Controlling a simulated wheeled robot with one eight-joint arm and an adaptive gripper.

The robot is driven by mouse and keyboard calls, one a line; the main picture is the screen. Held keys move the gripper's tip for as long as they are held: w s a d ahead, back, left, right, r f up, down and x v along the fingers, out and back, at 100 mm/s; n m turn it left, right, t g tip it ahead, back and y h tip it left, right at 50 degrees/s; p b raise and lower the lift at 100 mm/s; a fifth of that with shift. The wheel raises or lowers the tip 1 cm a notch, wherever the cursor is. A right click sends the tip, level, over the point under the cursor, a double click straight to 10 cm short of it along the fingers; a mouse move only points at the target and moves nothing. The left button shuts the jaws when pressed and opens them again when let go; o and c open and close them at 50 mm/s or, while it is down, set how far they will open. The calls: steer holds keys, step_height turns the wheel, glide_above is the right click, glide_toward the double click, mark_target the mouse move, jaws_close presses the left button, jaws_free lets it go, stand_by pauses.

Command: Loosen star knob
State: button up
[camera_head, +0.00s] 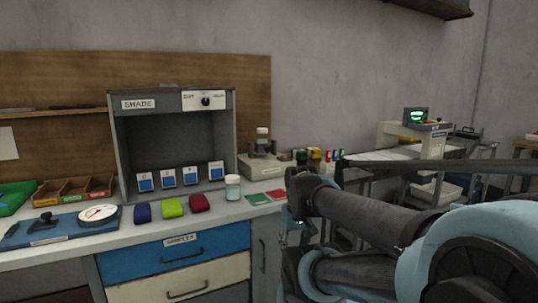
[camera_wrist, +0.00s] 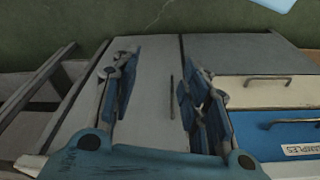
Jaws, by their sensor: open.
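I cannot make out a star knob in either view. My gripper (camera_wrist: 155,80) is open and empty in the wrist view, its two blue-and-grey fingers spread apart in front of a grey cabinet door (camera_wrist: 150,103). A dark upright door handle (camera_wrist: 172,97) shows between the fingers. In the head view my arm fills the lower right and hides part of the area behind it. A round black dial (camera_head: 205,101) sits on the white panel of the SHADE booth (camera_head: 172,103), well left of my arm.
Drawers (camera_head: 175,256) are below. A machine with a green-lit screen (camera_head: 416,116) stands at the back right.

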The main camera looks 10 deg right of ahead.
steer(key=w+a+r+m+t+y, duration=0.1)
steer(key=w+r+m+t, duration=0.1)
steer(key=w, duration=0.6)
steer(key=w+a+r+m+t+y, duration=0.1)
steer(key=w+r+m+t+y, duration=0.1)
steer(key=w+r+m, duration=0.3)
steer(key=w+a+r+m+t+y, duration=0.1)
steer(key=w+r+m+t, duration=0.2)
steer(key=w, duration=0.9)
steer(key=shift+w+a+r+m, duration=0.2)
steer(key=shift+r+m, duration=0.15)
steer(key=shift+r, duration=0.2)
steer(key=shift+w+a+r+m, duration=0.15)
steer(key=shift+r+m, duration=0.2)
steer(key=shift+r, duration=0.2)
steer(key=w+d+r+m+t+y, duration=0.2)
steer(key=w+m+t, duration=0.1)
steer(key=w+m, duration=0.45)
steer(key=m+t, duration=0.5)
steer(key=m, duration=0.8)
glide_toward(269, 150)
steer(key=x, duration=0.9)
steer(key=shift+w+f, duration=0.15)
steer(key=c, duration=1.1)
